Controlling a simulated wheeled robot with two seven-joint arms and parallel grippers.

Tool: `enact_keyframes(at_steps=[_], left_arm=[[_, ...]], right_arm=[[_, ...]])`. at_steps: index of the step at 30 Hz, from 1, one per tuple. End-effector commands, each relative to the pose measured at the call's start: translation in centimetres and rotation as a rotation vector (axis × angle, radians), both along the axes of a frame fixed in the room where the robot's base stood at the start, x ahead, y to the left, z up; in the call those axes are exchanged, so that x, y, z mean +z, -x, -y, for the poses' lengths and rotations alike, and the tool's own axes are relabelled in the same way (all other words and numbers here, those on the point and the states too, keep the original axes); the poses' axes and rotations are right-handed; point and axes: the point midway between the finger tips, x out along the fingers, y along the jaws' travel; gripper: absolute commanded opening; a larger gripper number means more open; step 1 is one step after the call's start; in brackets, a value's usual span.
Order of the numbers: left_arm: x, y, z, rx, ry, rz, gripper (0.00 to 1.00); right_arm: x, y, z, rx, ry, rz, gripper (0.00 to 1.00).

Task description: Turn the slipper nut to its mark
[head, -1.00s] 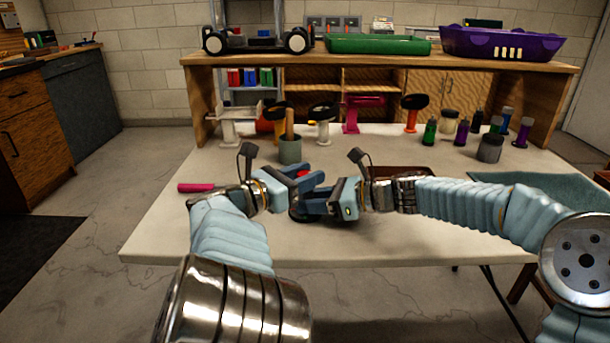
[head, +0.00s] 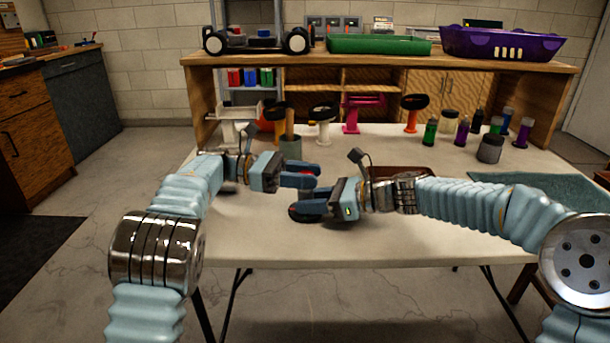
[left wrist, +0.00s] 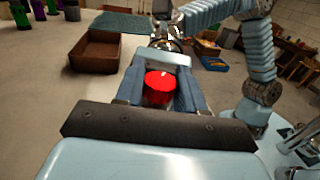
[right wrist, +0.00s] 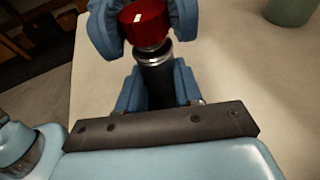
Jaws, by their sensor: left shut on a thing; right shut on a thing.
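The red nut (right wrist: 146,24) has a small white mark on its side and sits above a silver ring and a black cylindrical body (right wrist: 156,80) in the right wrist view. My left gripper (head: 312,175) is shut on the red nut, which also shows between its blue fingers in the left wrist view (left wrist: 159,86). My right gripper (head: 300,213) is below it, shut on the black body. The fingers largely hide both parts in the head view. I cannot tell any matching mark on the body.
A brown tray (left wrist: 95,50) lies on the table beside the grippers. Behind are a grey-green cup (head: 291,149), several coloured stands and several bottles. A teal mat (head: 545,193) lies at the right. The front of the table is clear.

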Motion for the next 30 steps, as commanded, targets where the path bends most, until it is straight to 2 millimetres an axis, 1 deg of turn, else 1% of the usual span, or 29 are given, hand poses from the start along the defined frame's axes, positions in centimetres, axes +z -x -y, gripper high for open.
enact_keyframes(at_steps=[6, 12, 19, 30], left_arm=[[-0.27, -0.06, 0.26, -0.155, -0.002, -0.003, 0.08], [-0.33, 0.03, 0.51, -0.250, -0.002, -0.005, 0.08], [-0.21, 0.02, 0.21, -0.286, -0.001, -0.004, 0.08], [-0.07, -0.05, 0.01, -0.285, 0.000, -0.001, 0.08]], right_arm=[[0.03, 0.08, -0.17, 0.004, -0.001, 0.000, 0.08], [0.04, 0.11, -0.22, 0.004, -0.001, 0.000, 0.08], [0.04, 0.13, -0.26, 0.005, -0.002, 0.000, 0.08], [0.01, 0.13, -0.18, 0.006, -0.001, 0.000, 0.08]])
